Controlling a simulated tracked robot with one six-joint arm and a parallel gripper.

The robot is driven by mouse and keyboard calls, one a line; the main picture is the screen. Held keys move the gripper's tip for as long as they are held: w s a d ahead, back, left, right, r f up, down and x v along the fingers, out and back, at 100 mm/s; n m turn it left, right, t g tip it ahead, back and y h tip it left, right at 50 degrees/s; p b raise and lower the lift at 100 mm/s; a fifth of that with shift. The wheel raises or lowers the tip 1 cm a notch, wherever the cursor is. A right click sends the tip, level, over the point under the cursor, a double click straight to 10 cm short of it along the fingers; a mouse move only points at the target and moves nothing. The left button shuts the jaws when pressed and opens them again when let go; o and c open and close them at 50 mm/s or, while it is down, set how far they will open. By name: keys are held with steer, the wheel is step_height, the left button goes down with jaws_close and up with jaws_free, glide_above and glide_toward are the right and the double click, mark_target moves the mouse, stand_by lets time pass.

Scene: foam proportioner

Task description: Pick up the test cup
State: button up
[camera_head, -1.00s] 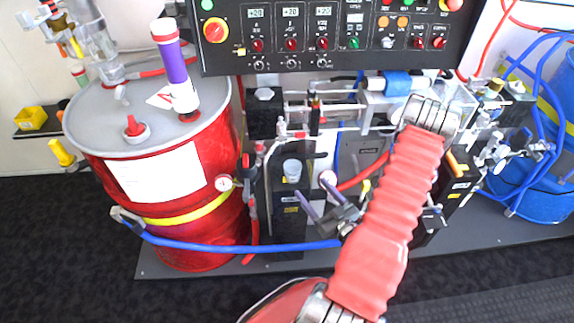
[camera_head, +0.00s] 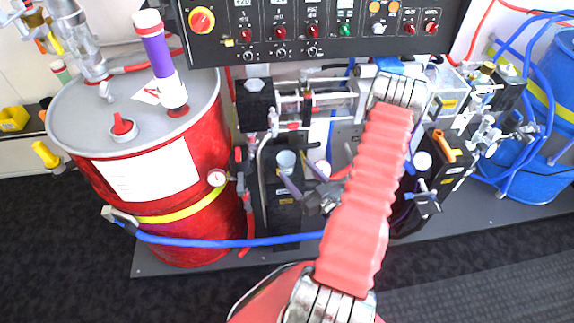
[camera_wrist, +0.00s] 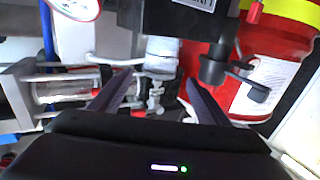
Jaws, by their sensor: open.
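The test cup (camera_head: 286,160) appears to be the small pale, translucent cup standing on top of a black pump unit, right of the red drum. In the wrist view the pale cup (camera_wrist: 162,52) lies ahead, between the lines of my two fingers. My gripper (camera_head: 297,172) is open, with its dark purple-grey fingers pointing towards the cup from the front right. In the wrist view the fingertips (camera_wrist: 158,78) are apart with nothing clearly held. I cannot tell whether they touch the cup. My red arm hides part of the equipment behind it.
The red drum (camera_head: 180,215) stands on the left with a blue hose (camera_head: 230,242) across its front. A clear horizontal cylinder (camera_head: 325,103) and the control panel (camera_head: 330,30) are behind and above the cup. A gauge (camera_head: 216,178) sits left of it. The dark floor in front is clear.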

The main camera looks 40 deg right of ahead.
mark_target(282, 154)
steer(key=w, duration=0.5)
steer(key=shift+w+d, duration=0.4)
steer(key=shift+w+d+f, duration=0.1)
steer(key=shift+w+d, duration=0.1)
steer(key=shift+w, duration=1.1)
steer(key=shift+w+d+f, duration=0.1)
steer(key=shift+w+d, duration=0.1)
steer(key=shift+w, duration=1.1)
steer(key=shift+c, duration=0.3)
steer(key=c, duration=1)
